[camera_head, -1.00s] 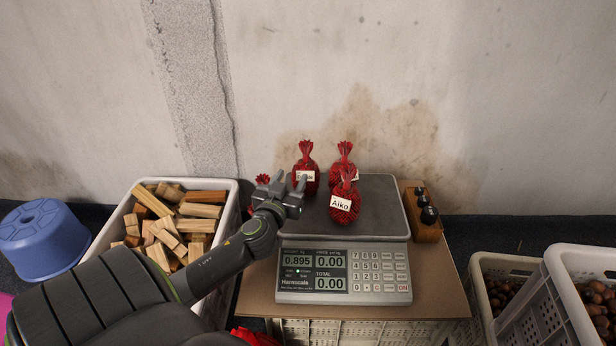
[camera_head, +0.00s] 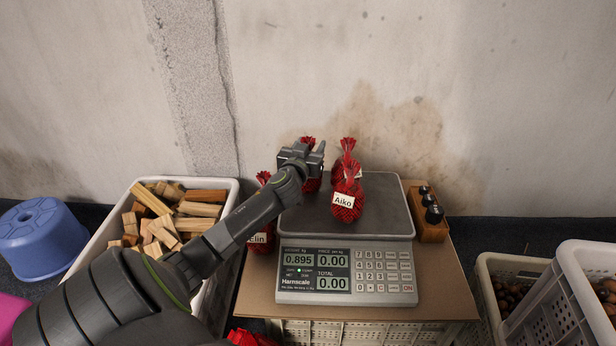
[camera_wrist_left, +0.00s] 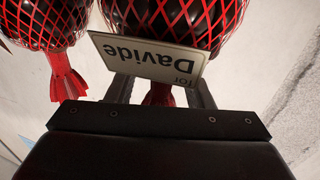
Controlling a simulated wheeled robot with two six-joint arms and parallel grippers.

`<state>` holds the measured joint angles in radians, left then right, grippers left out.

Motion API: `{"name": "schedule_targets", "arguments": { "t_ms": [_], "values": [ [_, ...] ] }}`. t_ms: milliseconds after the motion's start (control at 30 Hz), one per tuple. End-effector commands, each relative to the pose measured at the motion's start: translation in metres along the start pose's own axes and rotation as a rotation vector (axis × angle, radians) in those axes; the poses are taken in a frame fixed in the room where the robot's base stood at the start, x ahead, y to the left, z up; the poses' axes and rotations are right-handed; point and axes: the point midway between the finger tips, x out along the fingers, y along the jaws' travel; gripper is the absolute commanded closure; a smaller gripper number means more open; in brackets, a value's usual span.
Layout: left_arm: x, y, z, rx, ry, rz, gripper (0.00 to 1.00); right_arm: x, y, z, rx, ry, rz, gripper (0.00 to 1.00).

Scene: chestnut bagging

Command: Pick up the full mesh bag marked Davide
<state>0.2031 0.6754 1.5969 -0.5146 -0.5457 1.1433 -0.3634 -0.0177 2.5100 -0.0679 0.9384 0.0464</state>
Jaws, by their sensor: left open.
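The full red mesh bag marked Davide (camera_wrist_left: 165,20) fills the top of the left wrist view. Its white tag (camera_wrist_left: 148,57) reads upside down there. My left gripper (camera_wrist_left: 162,92) is open, with a finger on either side of the bag's red gathered neck. In the head view the gripper (camera_head: 318,152) is at the back left of the scale, in front of this bag (camera_head: 312,184) and hiding most of it. Some red netting shows above and below the jaws. My right gripper is not in view.
The bag tagged Aiko (camera_head: 347,202) stands on the scale plate (camera_head: 385,210), close to the right, with another red bag behind it. A bag tagged Elin (camera_head: 263,237) is partly hidden by my left arm. A weight block (camera_head: 428,232) stands right of the scale.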

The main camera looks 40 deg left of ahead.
Motion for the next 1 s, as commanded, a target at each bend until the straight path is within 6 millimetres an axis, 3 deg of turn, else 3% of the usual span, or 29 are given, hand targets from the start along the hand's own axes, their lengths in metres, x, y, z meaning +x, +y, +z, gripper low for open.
{"name": "schedule_targets", "arguments": {
  "t_ms": [267, 633, 1000],
  "values": [
    [0.0027, -0.0003, -0.0002, 0.001, 0.0, 0.0, 0.53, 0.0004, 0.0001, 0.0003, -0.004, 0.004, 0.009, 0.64],
    [0.0025, -0.0003, -0.0002, 0.001, 0.0, 0.0, 1.0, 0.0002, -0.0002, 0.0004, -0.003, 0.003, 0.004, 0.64],
    [0.0025, 0.0001, -0.0013, 0.001, 0.002, 0.001, 1.0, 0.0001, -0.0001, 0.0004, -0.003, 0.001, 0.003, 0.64]
  ]
}}
